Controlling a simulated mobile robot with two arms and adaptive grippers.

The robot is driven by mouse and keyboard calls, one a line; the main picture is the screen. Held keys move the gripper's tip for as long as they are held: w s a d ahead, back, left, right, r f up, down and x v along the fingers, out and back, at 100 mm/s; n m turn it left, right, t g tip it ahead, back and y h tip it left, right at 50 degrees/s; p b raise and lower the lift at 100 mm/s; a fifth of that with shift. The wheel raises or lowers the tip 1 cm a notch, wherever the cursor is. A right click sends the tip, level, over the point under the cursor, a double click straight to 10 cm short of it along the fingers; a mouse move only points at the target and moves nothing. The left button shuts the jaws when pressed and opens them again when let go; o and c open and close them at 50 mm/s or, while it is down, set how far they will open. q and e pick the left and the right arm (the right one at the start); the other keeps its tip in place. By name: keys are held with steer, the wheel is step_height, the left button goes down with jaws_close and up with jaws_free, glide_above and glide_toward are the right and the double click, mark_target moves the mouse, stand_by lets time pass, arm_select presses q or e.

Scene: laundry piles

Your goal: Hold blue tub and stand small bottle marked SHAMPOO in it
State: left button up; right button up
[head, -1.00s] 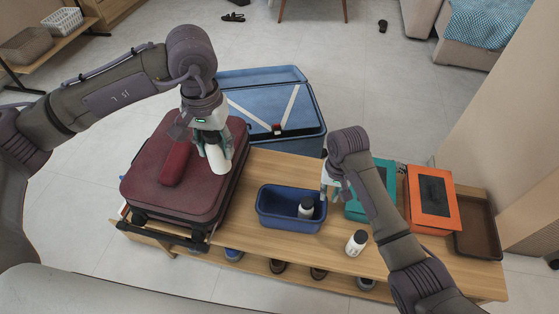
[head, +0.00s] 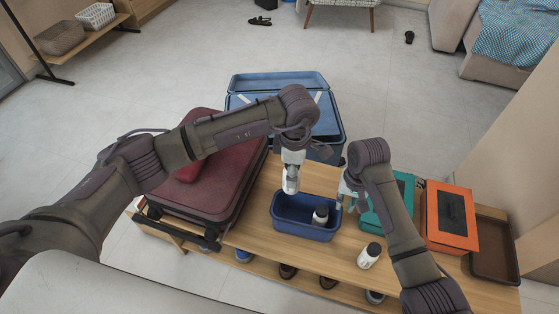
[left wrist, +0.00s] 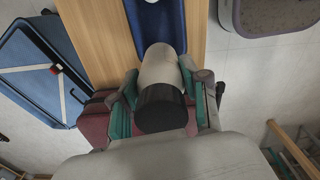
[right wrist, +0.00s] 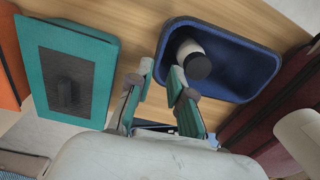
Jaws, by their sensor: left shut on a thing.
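The blue tub (head: 296,231) sits on the wooden bench. My left gripper (head: 290,180) is shut on a white bottle with a black cap (left wrist: 158,68), roughly upright, above the tub's far left part. Its label cannot be read. Another white bottle with a black cap (head: 320,217) stands inside the tub at the right end; it also shows in the right wrist view (right wrist: 191,54).
A third white bottle (head: 367,258) stands on the bench (head: 345,250), right of the tub. Teal (head: 402,190) and orange (head: 436,235) boxes and a brown tray (head: 492,250) lie to the right. A dark red suitcase (head: 225,190) lies left; an open blue suitcase (head: 275,82) is behind.

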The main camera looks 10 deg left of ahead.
mark_target(337, 222)
steer(key=shift+a+f, duration=0.15)
steer(key=shift+f, duration=2.85)
steer(key=shift+a+f, duration=0.1)
steer(key=shift+f, duration=2.9)
jaws_close()
